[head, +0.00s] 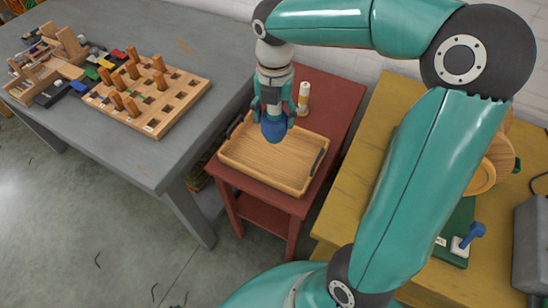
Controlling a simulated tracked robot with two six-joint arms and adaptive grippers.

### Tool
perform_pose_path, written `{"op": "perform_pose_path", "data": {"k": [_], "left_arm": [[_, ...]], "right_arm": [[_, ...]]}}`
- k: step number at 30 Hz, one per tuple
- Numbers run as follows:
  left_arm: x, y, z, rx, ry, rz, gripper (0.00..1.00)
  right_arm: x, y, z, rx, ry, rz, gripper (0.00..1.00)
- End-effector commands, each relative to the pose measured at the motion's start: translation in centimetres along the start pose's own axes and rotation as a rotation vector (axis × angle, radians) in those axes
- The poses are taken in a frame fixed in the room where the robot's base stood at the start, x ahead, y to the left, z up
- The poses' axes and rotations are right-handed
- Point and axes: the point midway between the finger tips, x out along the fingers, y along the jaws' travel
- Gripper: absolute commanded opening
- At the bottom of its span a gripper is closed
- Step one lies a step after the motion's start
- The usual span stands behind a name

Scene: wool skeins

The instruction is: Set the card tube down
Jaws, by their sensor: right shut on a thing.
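My right gripper (272,112) points down over the wooden tray (296,185) on the red table. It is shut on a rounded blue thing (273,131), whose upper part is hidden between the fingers. I cannot tell whether this is the card tube or wool on it. The blue thing is over the back part of the tray; I cannot tell whether it touches the tray floor. A small upright pale cylinder with a tan band (304,96) stands on the red table behind the tray, just right of the gripper. My left gripper is not in view.
The tray is otherwise bare, with dark handles at its ends. The red table (338,98) is clear to the right. A grey table (190,55) on the left holds a pegged wooden board (178,105). A yellow table (352,200) stands right, partly behind my arm.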

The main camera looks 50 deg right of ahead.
Motion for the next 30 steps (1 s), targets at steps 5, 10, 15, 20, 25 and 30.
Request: {"op": "perform_pose_path", "data": {"k": [5, 10, 15, 20, 25, 30], "left_arm": [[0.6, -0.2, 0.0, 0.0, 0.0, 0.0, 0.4], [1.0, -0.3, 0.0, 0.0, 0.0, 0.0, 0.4], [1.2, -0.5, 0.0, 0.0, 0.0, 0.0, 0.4], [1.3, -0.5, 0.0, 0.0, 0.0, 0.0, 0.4], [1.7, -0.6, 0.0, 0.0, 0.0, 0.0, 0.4], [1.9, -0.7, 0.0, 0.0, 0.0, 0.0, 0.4]], "right_arm": [[5.1, -0.1, -0.1, 0.003, 0.005, -0.006, 0.35], [9.5, -0.1, -0.1, 0.003, 0.005, -0.005, 0.35], [12.3, -0.1, 0.0, 0.003, 0.002, -0.002, 0.35], [13.2, 0.0, 0.0, 0.005, 0.0, 0.0, 0.35], [15.5, -0.1, 0.0, 0.004, 0.003, -0.004, 0.35], [17.2, -0.1, 0.0, 0.004, 0.001, -0.001, 0.35]]}}
